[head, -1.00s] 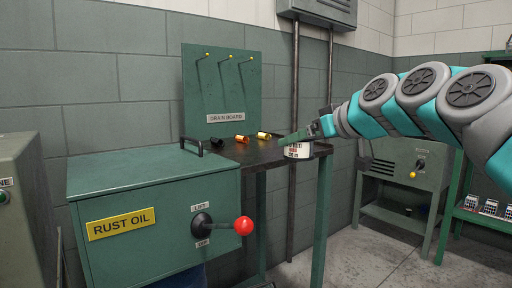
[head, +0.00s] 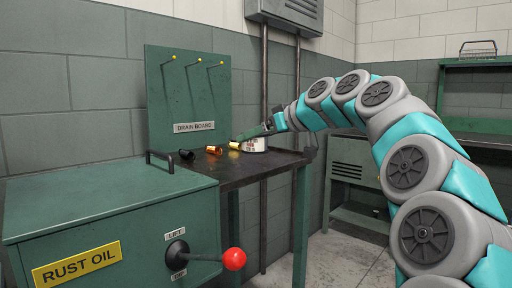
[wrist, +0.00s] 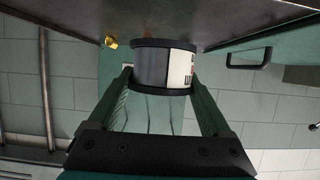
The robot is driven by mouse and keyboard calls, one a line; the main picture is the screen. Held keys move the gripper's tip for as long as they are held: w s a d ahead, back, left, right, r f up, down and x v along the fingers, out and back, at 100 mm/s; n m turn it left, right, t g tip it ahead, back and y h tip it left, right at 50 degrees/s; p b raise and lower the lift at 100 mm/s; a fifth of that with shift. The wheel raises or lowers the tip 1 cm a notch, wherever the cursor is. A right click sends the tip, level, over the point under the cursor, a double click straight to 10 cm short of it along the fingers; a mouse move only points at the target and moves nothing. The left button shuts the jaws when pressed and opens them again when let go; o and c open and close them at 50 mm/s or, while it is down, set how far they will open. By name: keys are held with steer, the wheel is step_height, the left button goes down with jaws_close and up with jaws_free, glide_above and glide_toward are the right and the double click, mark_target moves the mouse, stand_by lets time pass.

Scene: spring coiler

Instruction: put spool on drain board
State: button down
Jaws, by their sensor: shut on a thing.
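My gripper (head: 268,128) is shut on a spool (head: 255,145) with a white lettered label, at the back right of the dark table. In the wrist view, the spool (wrist: 163,66) is between the two fingers (wrist: 160,85), with black rims and a dark and white side. Its far rim is close to the table surface; I cannot tell whether it touches. The green drain board (head: 188,95) stands upright at the back of the table, left of the spool. It has three yellow-tipped hooks and a label, and nothing hangs on them.
Small black (head: 187,154), orange (head: 214,150) and yellow (head: 235,146) cylinders lie on the dark table (head: 262,165), left of the spool. A green rust oil box (head: 110,205) with a red-knobbed lever (head: 233,259) stands at front left. The table's front right is clear.

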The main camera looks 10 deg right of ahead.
steer(key=w, duration=0.2)
steer(key=w+d, duration=0.1)
steer(key=w, duration=0.2)
steer(key=w+p, duration=0.1)
steer(key=w, duration=0.1)
steer(key=shift+w+d+f, duration=0.2)
steer(key=shift+d+f, duration=0.05)
steer(key=shift+d, duration=0.05)
steer(key=shift+w+f, duration=0.15)
steer(key=shift+w, duration=0.1)
steer(key=shift+s+a+f+b, duration=0.1)
steer(key=shift+f+b, duration=0.2)
steer(key=shift+f, duration=1.45)
jaws_free()
steer(key=shift+f, duration=0.1)
steer(key=shift+s+d+r, duration=0.3)
steer(key=shift+d+r, duration=0.05)
steer(key=v, duration=1.1)
